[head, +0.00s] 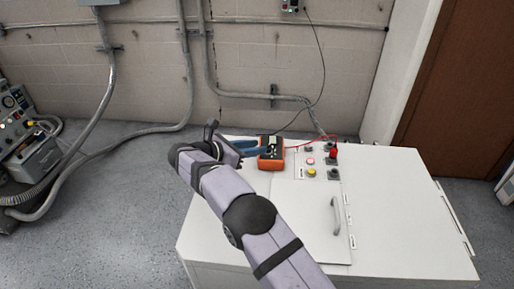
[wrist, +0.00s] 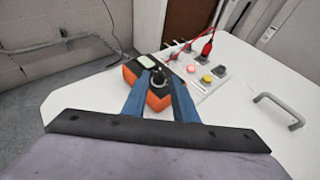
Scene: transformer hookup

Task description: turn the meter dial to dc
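The orange meter (head: 272,160) lies on the white cabinet top near its back edge. Its pale screen shows in the wrist view, beyond the dark round dial (wrist: 158,82). My gripper (head: 263,147) reaches the meter from the left in the head view. In the wrist view its two blue fingers (wrist: 160,76) are apart, one on each side of the dial. They look open, and I cannot tell whether either touches the dial. The dial's markings and pointer are too small to read, and the fingers hide part of the meter's face.
Beside the meter is a panel with a red button, a yellow button (head: 311,172) and dark sockets. A red plug (head: 333,153) stands there with a red lead. A black lead rises to the wall. A handle (head: 336,215) stands up nearer the front. The cabinet's right side (head: 405,215) is clear.

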